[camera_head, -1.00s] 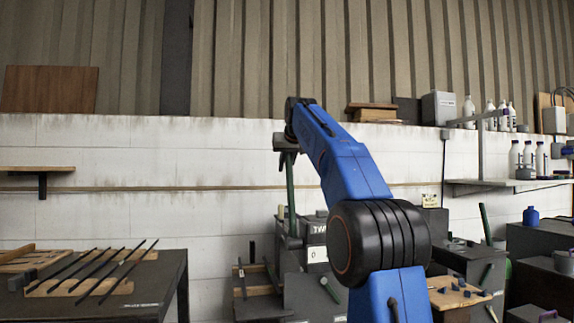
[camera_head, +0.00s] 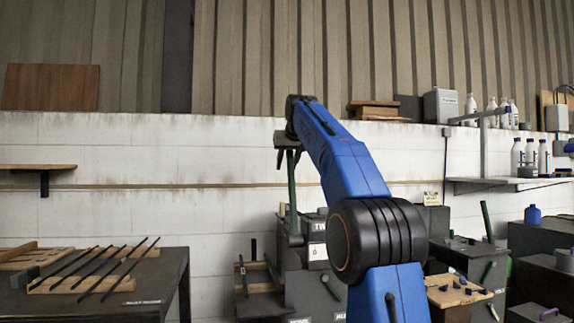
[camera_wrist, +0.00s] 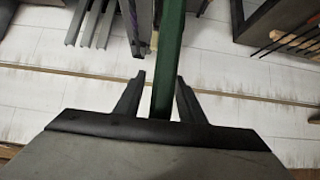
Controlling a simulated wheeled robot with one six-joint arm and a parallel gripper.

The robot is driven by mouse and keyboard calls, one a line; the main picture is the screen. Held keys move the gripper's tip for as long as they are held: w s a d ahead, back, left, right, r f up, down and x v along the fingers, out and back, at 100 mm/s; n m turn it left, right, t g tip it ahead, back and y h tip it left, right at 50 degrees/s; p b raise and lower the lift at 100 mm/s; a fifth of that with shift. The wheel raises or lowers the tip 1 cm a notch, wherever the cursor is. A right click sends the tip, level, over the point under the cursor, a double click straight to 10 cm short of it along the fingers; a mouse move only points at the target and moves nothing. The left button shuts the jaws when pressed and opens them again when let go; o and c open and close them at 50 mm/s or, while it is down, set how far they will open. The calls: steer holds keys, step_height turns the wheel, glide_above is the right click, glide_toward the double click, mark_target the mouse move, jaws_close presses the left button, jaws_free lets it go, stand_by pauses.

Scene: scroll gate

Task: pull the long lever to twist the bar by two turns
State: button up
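The long green lever (camera_head: 292,190) stands nearly upright on the machine labelled "TW…" (camera_head: 316,225), left of my arm. My gripper (camera_head: 287,160) is at its upper end. In the wrist view the lever (camera_wrist: 170,55) passes between the two dark fingers of my gripper (camera_wrist: 160,78). A gap shows on the lever's left side, and the right finger is close to it. The fingers look open around the lever. A small plate reading "0" (camera_head: 318,252) is on the machine. I cannot make out the bar in the machine.
A dark table (camera_head: 150,285) at the left holds several black rods (camera_head: 118,266) on wooden racks. A low rack (camera_head: 259,280) stands left of the machine. A bench with small dark pieces (camera_head: 458,290) is right of my arm. The white wall (camera_head: 120,150) is behind.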

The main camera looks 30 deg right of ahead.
steer(key=v, duration=1.7)
steer(key=shift+s+a, duration=0.1)
steer(key=shift+s, duration=0.05)
steer(key=s+a+f+n+g+y, duration=0.1)
steer(key=s+a+f, duration=0.35)
steer(key=f, duration=0.35)
steer(key=s+a+f+g, duration=0.1)
steer(key=s+a+f, duration=0.4)
steer(key=f, duration=0.4)
steer(key=s+a+f+n+y, duration=0.1)
steer(key=s+a+f, duration=0.2)
steer(key=s+f, duration=0.4)
steer(key=s+a+f+g, duration=0.1)
steer(key=s+a+f, duration=0.1)
steer(key=s+f, duration=0.5)
steer(key=s+a+f+g, duration=0.1)
steer(key=s+f, duration=0.7)
steer(key=f, duration=0.9)
steer(key=s+a+f+n+g, duration=0.1)
steer(key=s+a+f, duration=0.1)
steer(key=s+f, duration=0.5)
step_height(320, 180, down, 6)
steer(key=shift+s+a+f+y, duration=0.1)
steer(key=shift+s+a+y, duration=0.15)
steer(key=shift+a+y, duration=0.15)
